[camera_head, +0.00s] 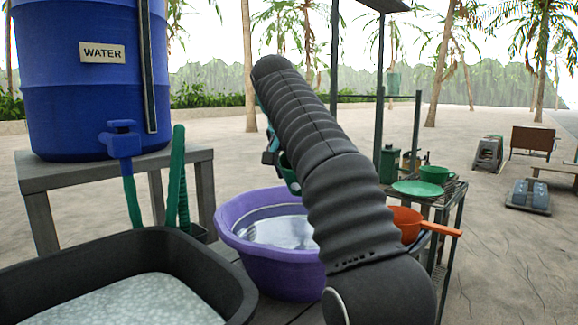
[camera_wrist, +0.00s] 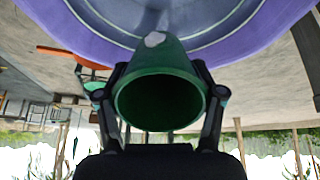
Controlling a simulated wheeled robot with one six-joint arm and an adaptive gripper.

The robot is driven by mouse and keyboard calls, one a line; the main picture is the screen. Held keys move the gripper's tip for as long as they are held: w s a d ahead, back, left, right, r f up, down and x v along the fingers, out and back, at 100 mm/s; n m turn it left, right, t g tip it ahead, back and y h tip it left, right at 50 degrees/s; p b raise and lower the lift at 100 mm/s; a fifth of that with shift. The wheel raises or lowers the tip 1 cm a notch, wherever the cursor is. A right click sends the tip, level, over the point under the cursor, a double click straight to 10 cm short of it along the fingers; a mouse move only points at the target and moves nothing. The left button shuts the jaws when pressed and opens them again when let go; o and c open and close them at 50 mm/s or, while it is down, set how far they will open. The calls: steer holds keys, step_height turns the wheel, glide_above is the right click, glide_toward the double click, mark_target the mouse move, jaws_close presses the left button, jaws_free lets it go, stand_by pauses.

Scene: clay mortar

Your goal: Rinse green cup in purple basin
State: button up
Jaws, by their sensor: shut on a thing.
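The purple basin (camera_head: 268,262) holds clear water and stands in the middle of the head view. It fills the top of the wrist view (camera_wrist: 90,47), which looks upside down. My gripper (camera_wrist: 159,72) is shut on a green cup (camera_wrist: 160,68), one finger on each side. The cup's open, dark mouth faces the wrist camera. In the head view a piece of the held cup (camera_head: 289,174) shows over the basin's back rim, and my arm hides the rest. I cannot tell whether the cup touches the water.
A blue water barrel (camera_head: 85,90) with a tap stands on a stand at left, above a dark tub (camera_head: 110,300). At right a rack holds a second green cup (camera_head: 437,174), a green plate (camera_head: 415,188) and an orange pan (camera_head: 405,224).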

steer(key=w+n, duration=0.1)
steer(key=w+a+n+y, duration=0.1)
steer(key=w+n, duration=0.1)
steer(key=shift+a, duration=0.25)
steer(key=shift+s+d+f, duration=0.1)
steer(key=shift+f, duration=1)
steer(key=shift+f+b, duration=2.35)
steer(key=shift+f, duration=5.8)
steer(key=shift+f, duration=0.6)
steer(key=shift+r, duration=0.2)
